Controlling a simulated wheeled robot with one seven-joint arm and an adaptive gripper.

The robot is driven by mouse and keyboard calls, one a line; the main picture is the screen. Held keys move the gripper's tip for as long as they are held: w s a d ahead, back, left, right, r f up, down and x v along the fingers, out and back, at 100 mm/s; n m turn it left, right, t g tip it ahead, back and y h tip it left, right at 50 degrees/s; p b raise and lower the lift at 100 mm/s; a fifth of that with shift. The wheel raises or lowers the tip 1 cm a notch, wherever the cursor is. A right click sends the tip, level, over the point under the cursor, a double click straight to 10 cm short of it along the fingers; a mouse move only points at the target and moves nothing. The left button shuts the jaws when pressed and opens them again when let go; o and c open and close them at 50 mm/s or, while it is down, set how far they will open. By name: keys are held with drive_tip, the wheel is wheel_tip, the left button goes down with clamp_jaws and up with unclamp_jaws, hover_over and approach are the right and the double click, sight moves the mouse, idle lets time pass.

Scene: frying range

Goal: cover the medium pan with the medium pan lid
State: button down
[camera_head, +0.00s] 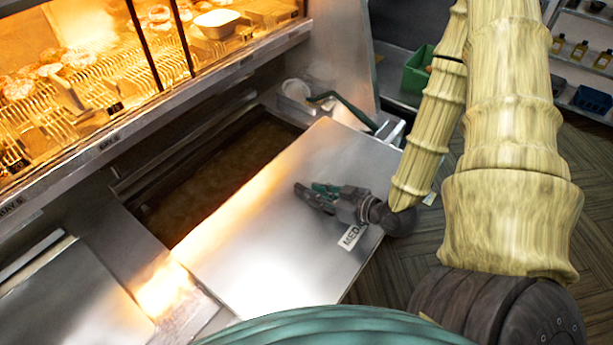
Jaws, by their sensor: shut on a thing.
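The medium pan lid (270,215) is a flat, shiny metal plate with a label reading "MED" at its right side. It lies skewed over the right part of the medium pan (215,165), a sunken rectangular vat with brown contents. The left and far parts of the pan show uncovered, and the lid's right side reaches out over the floor. My gripper (316,197) is above the lid's right half, shut on the lid at a small green part that looks like its handle. The fingers partly hide the grip. I cannot tell whether the lid touches the pan rim.
A lit warming rack (110,80) with food and a white tray runs above and behind the pan. A green-handled tool (345,108) lies at the pan's far right corner. Another metal cover (65,300) is at the lower left. A green bin (418,70) stands at the back.

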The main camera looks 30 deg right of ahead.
sight(300, 186)
drive_tip(key=shift+w+a+f+b, duration=0.15)
drive_tip(key=shift+w+a+b, duration=0.3)
drive_tip(key=shift+w+b, duration=0.8)
drive_tip(key=shift+w+a+f+b, duration=0.2)
drive_tip(key=shift+w+a+b, duration=0.2)
drive_tip(key=shift+w+b, duration=0.8)
drive_tip(key=shift+w+a+f+b, duration=0.15)
drive_tip(key=shift+w+a+b, duration=0.3)
drive_tip(key=shift+w+b, duration=0.8)
drive_tip(key=w+r+b+x, duration=0.1)
drive_tip(key=r+b+x, duration=0.1)
drive_tip(key=x, duration=0.9)
drive_tip(key=r+b+x, duration=0.2)
drive_tip(key=b+x, duration=0.1)
drive_tip(key=x, duration=0.8)
drive_tip(key=shift+w+a+b, duration=0.4)
drive_tip(key=shift+w, duration=0.15)
drive_tip(key=shift+f+b, duration=0.25)
drive_tip(key=shift+b, duration=0.05)
drive_tip(key=shift+s+f, duration=0.25)
drive_tip(key=shift+f, duration=0.1)
drive_tip(key=c, duration=1.1)
unclamp_jaws()
drive_tip(key=shift+w, duration=0.1)
drive_tip(key=shift+r, duration=0.1)
